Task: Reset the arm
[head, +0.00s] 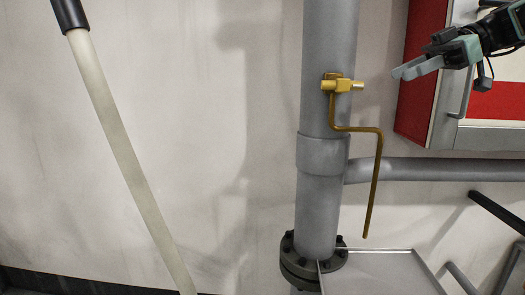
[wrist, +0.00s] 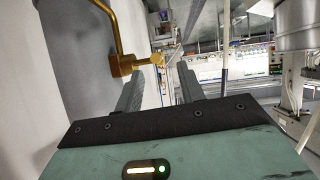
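My gripper (head: 400,72) is at the upper right of the head view, pointing left toward a grey vertical pipe (head: 322,200). In the wrist view my gripper (wrist: 160,80) shows two grey fingers standing apart with nothing held between them. A brass valve fitting (head: 342,85) with a bent brass rod (head: 378,170) hanging from it is on the pipe, left of the fingertips and apart from them. The brass fitting also shows in the wrist view (wrist: 128,65), beyond the left finger.
A red and white cabinet (head: 420,85) with a grey handle (head: 463,95) is behind and below my gripper. A grey side pipe (head: 435,169) runs right. A metal tray (head: 380,275) is at the bottom, and a pale slanted tube (head: 125,150) is at left. Bare wall lies between.

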